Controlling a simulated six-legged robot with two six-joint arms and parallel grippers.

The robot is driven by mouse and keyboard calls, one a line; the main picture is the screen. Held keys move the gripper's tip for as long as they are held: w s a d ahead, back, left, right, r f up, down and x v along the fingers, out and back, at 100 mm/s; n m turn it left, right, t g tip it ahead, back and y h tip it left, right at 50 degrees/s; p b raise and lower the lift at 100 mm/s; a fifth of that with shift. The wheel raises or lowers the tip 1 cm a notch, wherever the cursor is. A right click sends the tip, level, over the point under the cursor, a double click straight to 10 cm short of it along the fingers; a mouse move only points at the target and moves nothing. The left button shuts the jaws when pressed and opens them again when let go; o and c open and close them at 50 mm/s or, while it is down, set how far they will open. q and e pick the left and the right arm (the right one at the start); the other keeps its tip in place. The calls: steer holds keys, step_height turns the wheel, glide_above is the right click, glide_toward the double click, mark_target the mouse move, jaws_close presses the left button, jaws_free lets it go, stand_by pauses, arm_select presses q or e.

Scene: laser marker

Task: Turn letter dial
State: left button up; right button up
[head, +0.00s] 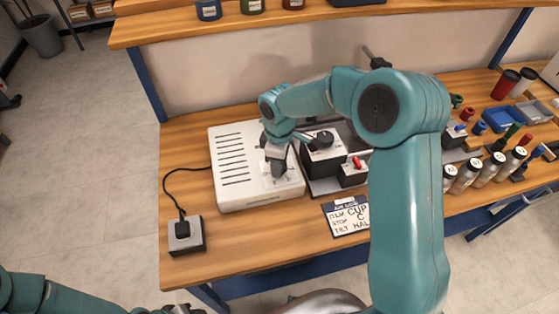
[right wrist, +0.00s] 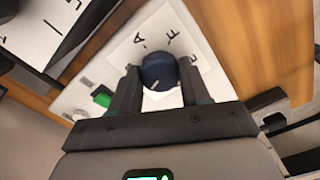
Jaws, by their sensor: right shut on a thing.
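The letter dial (right wrist: 160,72) is a dark blue round knob with a small white mark, on a white plate with black letters around it. It sits on the white slotted box (head: 235,190) on the bench. My right gripper (head: 277,168) reaches down onto the box top, and in the right wrist view its two fingers (right wrist: 160,84) are shut on either side of the dial. In the head view the dial is hidden by the gripper. My left arm shows low at the left; its gripper (head: 178,309) is cut off by the bottom edge.
An order card (head: 347,215) reads ITEM CUP, STOP C, TILT HAL, the rest hidden. Right of the box stands a black unit with a knob (head: 324,139) and a red lever (head: 357,162). A corded switch box (head: 187,236) lies front left. Several bottles (head: 482,171) stand right.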

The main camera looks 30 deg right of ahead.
steer(key=shift+w+n, duration=0.1)
steer(key=shift+n, duration=1.1)
steer(key=o, duration=1.1)
steer(key=shift+a, duration=0.1)
steer(key=shift+c, duration=0.2)
steer(key=shift+r, duration=0.1)
step_height(320, 180, up, 16)
steer(key=shift+r, duration=0.1)
steer(key=shift+r, duration=0.1)
